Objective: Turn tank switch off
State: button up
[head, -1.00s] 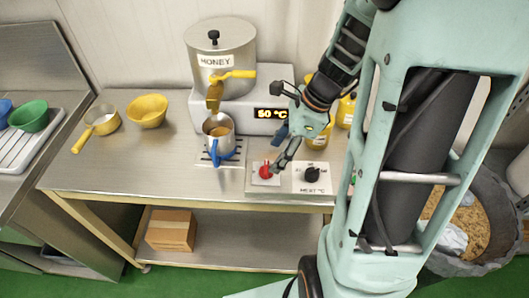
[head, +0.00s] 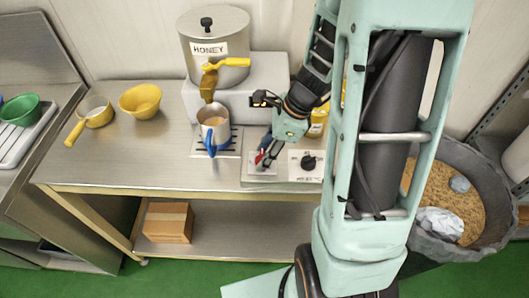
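The red tank switch (head: 259,157) sits on a pale plate at the table's front edge, left of the black heat knob (head: 308,162). My gripper (head: 266,130) is open, its two fingers spread wide. The lower finger is right at the switch and hides part of it; I cannot tell whether they touch. The upper finger is in front of the tank's base and mostly covers the temperature display. The steel honey tank (head: 190,60) stands behind, with a yellow tap handle (head: 229,63). The switch's exact setting is too small to read.
A blue-handled metal jug (head: 216,129) stands under the tap on a grate. A yellow bowl (head: 141,103) and a yellow-handled pan (head: 95,111) are on the left of the table. A yellow-topped jar (head: 317,128) is close behind my gripper. A grey bin (head: 485,180) stands at right.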

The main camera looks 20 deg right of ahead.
jog(key=c, duration=0.3)
jog(key=n+g, duration=0.1)
jog(key=n, duration=0.3)
jog(key=shift+w+n+g+p, duration=0.15)
jog(key=shift+n+g+p, duration=0.15)
jog(key=shift+g, duration=0.1)
jog(key=n+g, duration=0.1)
jog(key=n, duration=0.3)
jog(key=shift+w+n+g, duration=0.1)
jog(key=shift+n+g, duration=0.2)
jog(key=shift+g, duration=0.1)
jog(key=n+h, duration=0.1)
jog(key=n, duration=0.1)
jog(key=n+g, duration=0.1)
jog(key=n, duration=0.2)
jog(key=shift+w+a+h+p, duration=0.15)
jog(key=shift+h+p, duration=0.15)
jog(key=shift+h, duration=0.1)
jog(key=shift+n+g+h, duration=0.5)
jog(key=shift+n+h, duration=0.1)
jog(key=shift+n, duration=1.3)
